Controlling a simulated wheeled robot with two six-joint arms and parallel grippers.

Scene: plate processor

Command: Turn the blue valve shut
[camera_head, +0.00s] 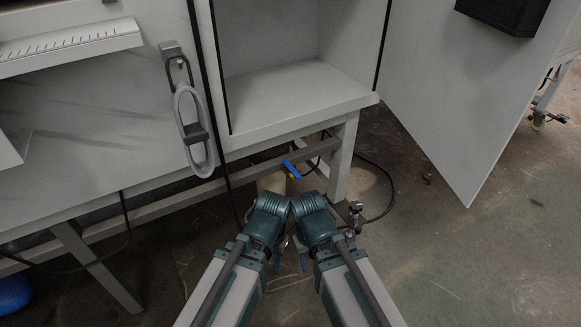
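The blue valve handle (291,169) is a small blue lever on a yellowish fitting, under the machine beside its front leg. It lies at a slant, its upper end toward the left. My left gripper (277,260) and my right gripper (303,260) show only as small bluish tips between my two arms, below the teal wrists. Both are nearer to me than the valve and apart from it. The wrists hide most of both grippers, so I cannot tell whether they are open or shut.
The white machine has an open compartment (290,95) above the valve and an open door (465,90) at right. A frame leg (343,160) and black cables (385,185) are close to the valve. Floor at right is mostly clear.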

